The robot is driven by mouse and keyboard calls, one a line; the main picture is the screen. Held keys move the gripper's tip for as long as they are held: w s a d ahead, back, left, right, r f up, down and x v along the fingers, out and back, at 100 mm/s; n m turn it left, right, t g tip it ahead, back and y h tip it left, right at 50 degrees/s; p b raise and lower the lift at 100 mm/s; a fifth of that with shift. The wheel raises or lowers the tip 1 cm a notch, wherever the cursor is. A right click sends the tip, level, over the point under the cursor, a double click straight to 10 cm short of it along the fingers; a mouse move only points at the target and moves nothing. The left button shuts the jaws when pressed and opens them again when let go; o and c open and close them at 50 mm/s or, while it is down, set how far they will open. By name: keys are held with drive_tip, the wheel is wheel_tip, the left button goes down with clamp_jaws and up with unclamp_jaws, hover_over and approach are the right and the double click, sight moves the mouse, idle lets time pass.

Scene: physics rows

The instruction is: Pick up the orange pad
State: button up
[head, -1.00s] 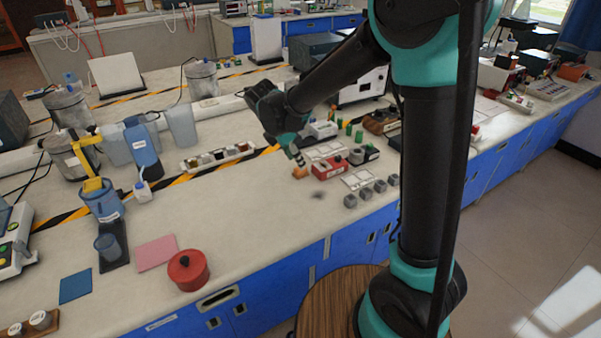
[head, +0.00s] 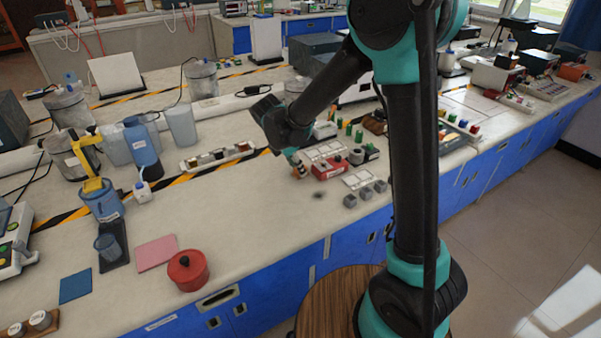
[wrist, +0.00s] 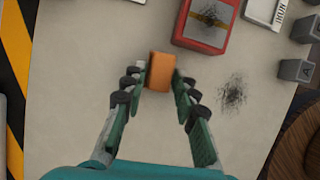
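The orange pad (wrist: 161,71) is a small rectangular block lying on the pale bench top in the wrist view. My gripper (wrist: 160,82) is open, with one fingertip on each side of the pad. The left fingertip is close to the pad's edge; I cannot tell whether it touches. In the head view my gripper (head: 297,167) points down at the bench just left of the red box, and it hides most of the pad.
The red box (head: 330,165) is close by on the right. Several grey lettered cubes (head: 350,201) and a dark smudge lie nearby. A red pot (head: 188,270), a pink sheet (head: 157,252) and a blue sheet (head: 76,286) are further left. The bench between is clear.

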clamp_jaws()
wheel_tip(320, 180, up, 20)
idle(0.7)
